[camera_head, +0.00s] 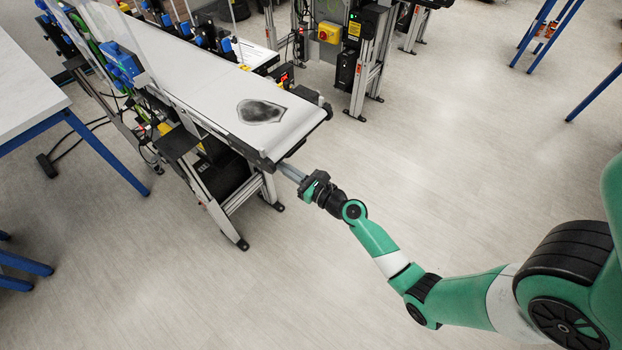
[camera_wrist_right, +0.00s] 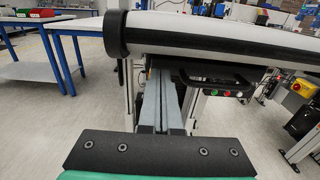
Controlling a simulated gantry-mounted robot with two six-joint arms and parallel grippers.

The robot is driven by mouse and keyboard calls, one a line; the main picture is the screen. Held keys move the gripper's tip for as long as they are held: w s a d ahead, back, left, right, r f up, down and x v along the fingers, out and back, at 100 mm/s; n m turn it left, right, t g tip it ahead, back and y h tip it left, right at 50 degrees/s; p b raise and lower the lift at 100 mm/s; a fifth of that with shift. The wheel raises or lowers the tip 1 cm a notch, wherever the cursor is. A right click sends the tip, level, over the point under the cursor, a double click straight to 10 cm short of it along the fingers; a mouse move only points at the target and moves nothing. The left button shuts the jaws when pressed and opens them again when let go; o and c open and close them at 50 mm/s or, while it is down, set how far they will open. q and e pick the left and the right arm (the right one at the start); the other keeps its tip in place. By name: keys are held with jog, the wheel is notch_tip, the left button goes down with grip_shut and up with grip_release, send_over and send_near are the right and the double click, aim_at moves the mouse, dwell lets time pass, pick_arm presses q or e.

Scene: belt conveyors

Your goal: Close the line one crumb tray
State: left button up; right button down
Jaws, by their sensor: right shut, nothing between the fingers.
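The white-belted conveyor (camera_head: 215,85) ends just beyond my right gripper (camera_head: 284,167), whose fingers reach to the underside of its end. In the right wrist view, my right gripper (camera_wrist_right: 166,76) is shut and empty, its two grey fingers side by side below the belt's end roller (camera_wrist_right: 116,34). A dark tray-like part with a raised handle edge (camera_wrist_right: 215,78) shows under the belt, just right of the fingers; it may be the crumb tray. I cannot tell whether the fingers touch it. In the head view the belt hides it. My left gripper is not in view.
A dark grey patch (camera_head: 261,111) lies on the belt near its end. The conveyor's metal legs (camera_head: 224,218) stand below. A blue-legged table (camera_head: 24,100) is at the left. Another machine frame (camera_head: 366,60) stands beyond the belt. The floor around my right arm is clear.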

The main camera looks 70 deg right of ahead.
jog(key=v, duration=1.1)
jog(key=shift+s, duration=0.3)
jog(key=shift+a, duration=0.1)
